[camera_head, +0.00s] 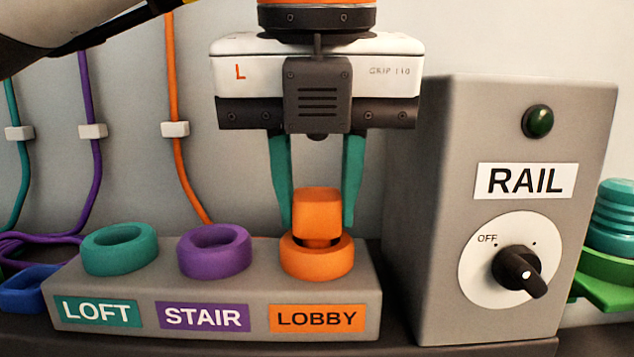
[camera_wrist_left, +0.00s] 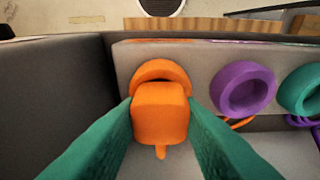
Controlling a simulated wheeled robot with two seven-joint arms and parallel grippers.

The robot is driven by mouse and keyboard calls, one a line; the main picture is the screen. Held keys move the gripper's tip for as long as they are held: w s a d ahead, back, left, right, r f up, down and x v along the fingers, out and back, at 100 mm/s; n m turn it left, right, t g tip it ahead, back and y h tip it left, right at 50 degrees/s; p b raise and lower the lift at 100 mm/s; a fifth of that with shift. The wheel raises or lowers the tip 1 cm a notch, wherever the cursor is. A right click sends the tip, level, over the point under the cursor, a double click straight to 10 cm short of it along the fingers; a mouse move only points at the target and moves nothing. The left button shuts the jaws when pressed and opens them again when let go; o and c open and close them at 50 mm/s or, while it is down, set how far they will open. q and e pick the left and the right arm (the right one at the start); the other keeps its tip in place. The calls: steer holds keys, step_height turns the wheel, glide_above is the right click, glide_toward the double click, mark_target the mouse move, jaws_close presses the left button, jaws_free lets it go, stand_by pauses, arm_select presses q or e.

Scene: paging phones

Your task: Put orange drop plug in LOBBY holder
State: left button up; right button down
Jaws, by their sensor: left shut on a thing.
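The orange drop plug (camera_head: 316,211) is a rounded block, upright over the orange ring of the LOBBY holder (camera_head: 317,266). Its lower end overlaps the ring opening; I cannot tell how deep it sits. My left gripper (camera_head: 319,215) points down, its teal fingers on either side of the plug and shut on it. In the left wrist view the plug (camera_wrist_left: 159,113) is between both fingers, partly covering the orange ring (camera_wrist_left: 161,72), and a short orange tail shows below it. The LOBBY label (camera_head: 317,318) is on the block's front. My right gripper is out of view.
The purple STAIR ring (camera_head: 214,262) and teal LOFT ring (camera_head: 120,262) sit left on the same grey block. A grey RAIL box (camera_head: 440,200) with a knob (camera_head: 520,270) pointing away from OFF stands close on the right. An orange cord (camera_head: 175,80) hangs behind.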

arm_select(q)
steer(key=shift+w+a, duration=0.15)
steer(key=shift+w, duration=0.05)
steer(key=o, duration=1)
steer(key=shift+s+d, duration=0.15)
steer(key=shift+d, duration=0.1)
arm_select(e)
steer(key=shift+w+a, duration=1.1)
arm_select(q)
steer(key=shift+a, duration=0.15)
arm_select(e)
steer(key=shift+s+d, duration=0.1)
arm_select(q)
steer(key=shift+r, duration=0.55)
steer(key=shift+v, duration=5.45)
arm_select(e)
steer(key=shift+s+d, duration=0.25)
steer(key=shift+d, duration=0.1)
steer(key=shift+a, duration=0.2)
